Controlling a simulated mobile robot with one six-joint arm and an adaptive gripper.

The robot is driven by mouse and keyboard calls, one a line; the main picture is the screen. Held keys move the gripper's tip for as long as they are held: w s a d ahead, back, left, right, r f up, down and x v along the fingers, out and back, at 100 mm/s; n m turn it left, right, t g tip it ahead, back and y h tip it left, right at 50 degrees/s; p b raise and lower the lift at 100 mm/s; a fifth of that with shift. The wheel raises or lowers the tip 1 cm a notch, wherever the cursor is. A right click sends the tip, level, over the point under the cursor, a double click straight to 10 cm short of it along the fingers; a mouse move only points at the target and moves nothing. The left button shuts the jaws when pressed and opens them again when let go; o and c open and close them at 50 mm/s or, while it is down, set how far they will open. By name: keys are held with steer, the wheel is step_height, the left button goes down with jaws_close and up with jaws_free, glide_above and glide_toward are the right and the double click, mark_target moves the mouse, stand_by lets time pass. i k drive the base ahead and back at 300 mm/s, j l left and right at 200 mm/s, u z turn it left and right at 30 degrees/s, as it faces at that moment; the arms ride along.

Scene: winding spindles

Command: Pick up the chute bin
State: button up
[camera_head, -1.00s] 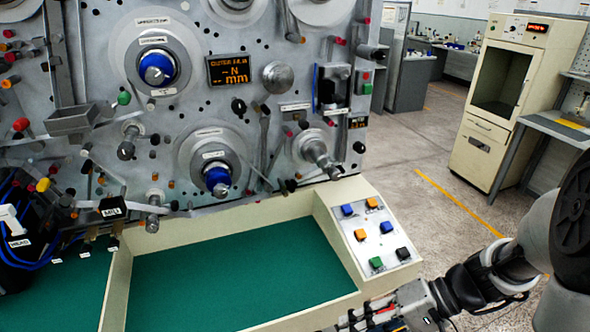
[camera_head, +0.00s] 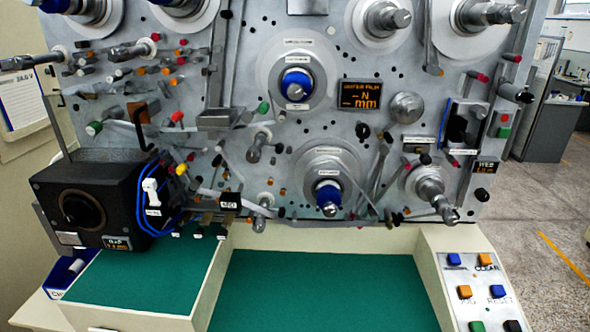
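A small blue bin (camera_head: 68,272) shows at the lower left, below the black box and against the left side of the green work surface. A white label on its front is only partly legible and seems to begin with "CH". A pale item lies in it or over its rim. The black box hides part of its surroundings. My gripper is not in view.
The larger green mat (camera_head: 310,290) in the middle is clear. A sloped button panel (camera_head: 480,290) is at right. Spindles and rods jut from the grey machine face (camera_head: 330,120).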

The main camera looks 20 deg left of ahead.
mark_target(57, 281)
steer(key=u, duration=2.4)
steer(key=k, duration=0.7)
steer(key=k+z, duration=0.15)
steer(key=z, duration=0.2)
steer(key=k+z, duration=0.15)
steer(key=z, duration=0.25)
steer(key=k+l+z, duration=0.15)
steer(key=z, duration=0.2)
steer(key=i+j, duration=0.3)
steer(key=j, duration=0.25)
steer(key=i+j, duration=0.35)
steer(key=j, duration=0.2)
steer(key=i+j, duration=0.3)
steer(key=j, duration=0.3)
steer(key=i+j, duration=0.3)
steer(key=j, duration=0.25)
steer(key=i+j, duration=0.35)
steer(key=j, duration=0.2)
steer(key=i+j, duration=0.3)
steer(key=j, duration=0.25)
steer(key=i+j, duration=0.3)
steer(key=j, duration=0.3)
steer(key=i+j, duration=0.35)
steer(key=j, duration=0.2)
